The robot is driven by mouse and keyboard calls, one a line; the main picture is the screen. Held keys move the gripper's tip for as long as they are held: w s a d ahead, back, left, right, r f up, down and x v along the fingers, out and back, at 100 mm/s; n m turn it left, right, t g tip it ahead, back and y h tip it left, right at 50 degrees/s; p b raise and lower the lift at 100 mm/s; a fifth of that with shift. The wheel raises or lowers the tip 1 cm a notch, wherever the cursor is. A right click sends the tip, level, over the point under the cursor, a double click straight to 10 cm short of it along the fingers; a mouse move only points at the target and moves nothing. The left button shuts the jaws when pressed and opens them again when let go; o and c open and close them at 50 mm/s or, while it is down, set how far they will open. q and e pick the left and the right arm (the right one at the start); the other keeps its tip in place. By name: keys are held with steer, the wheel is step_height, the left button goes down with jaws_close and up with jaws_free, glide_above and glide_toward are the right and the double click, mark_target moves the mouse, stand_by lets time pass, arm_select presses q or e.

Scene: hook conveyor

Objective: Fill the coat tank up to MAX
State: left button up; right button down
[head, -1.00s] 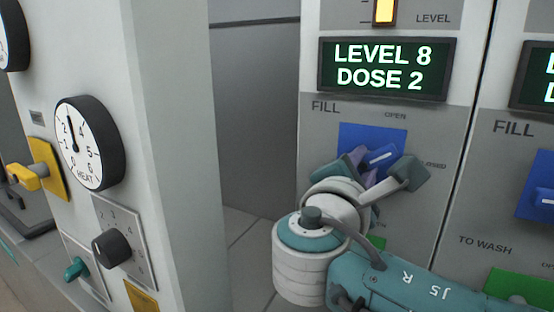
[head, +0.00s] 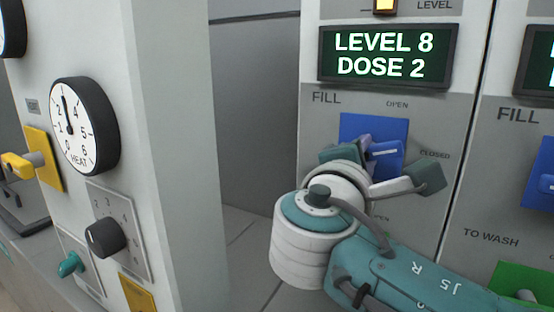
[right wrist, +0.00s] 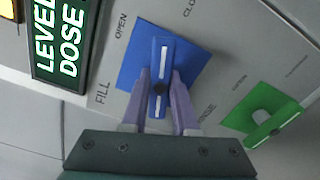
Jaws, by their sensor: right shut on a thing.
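A blue FILL valve handle (head: 384,150) sits on a blue plate (head: 375,128) on the panel with OPEN and CLOSED labels. My right gripper (head: 368,148) is shut on this handle. In the right wrist view, the fingers (right wrist: 162,98) pinch the blue handle (right wrist: 162,62) from both sides. The handle's white line lies nearly level in the head view, pointing right, roughly toward CLOSED. The display (head: 385,56) above reads LEVEL 8, DOSE 2. Only the bottom of the yellow level gauge (head: 385,5) shows. No MAX mark or tank name is visible. My left gripper is out of view.
A green handle (right wrist: 270,122) sits beside the blue one in the right wrist view. A second FILL panel stands at the right edge. At left, a unit carries a HEAT dial (head: 84,126), a dark knob (head: 106,237), a yellow handle (head: 20,164) and a teal switch (head: 70,264).

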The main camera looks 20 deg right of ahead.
steer(key=shift+m+b, duration=1.2)
steer(key=shift+m, duration=0.5)
steer(key=c, duration=0.7)
jaws_free()
steer(key=shift+a, duration=0.1)
steer(key=b+v, duration=0.1)
steer(key=v, duration=0.8)
steer(key=shift+s+a, duration=0.25)
steer(key=shift+s, duration=0.1)
